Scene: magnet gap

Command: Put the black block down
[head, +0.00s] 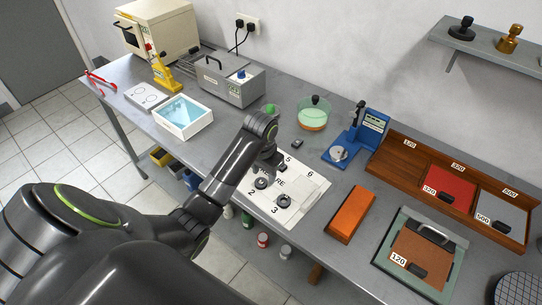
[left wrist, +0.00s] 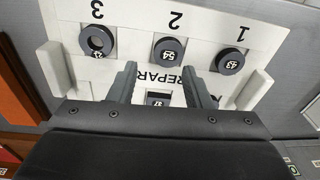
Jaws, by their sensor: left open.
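A white board (head: 306,199) with numbered places lies on the grey table, and it also shows in the left wrist view (left wrist: 105,15). My left gripper (head: 268,168) is over it, open; its two fingers are apart in the left wrist view (left wrist: 160,88). A dark piece marked 37 (left wrist: 158,99) shows between the fingers, partly hidden by my gripper; I cannot tell its full shape or whether the fingers touch it. Dark round pieces (left wrist: 169,51) (left wrist: 230,62) (left wrist: 97,40) sit by numbers 2, 1 and 3. A small black block (head: 297,143) lies on the table behind the board.
An orange block (head: 351,214) and a green-edged tray (head: 388,252) are right of the board. A blue device (head: 369,128), a glass dish (head: 313,115) and a grey box (head: 230,82) stand behind. A wooden rack (head: 385,155) runs along the wall.

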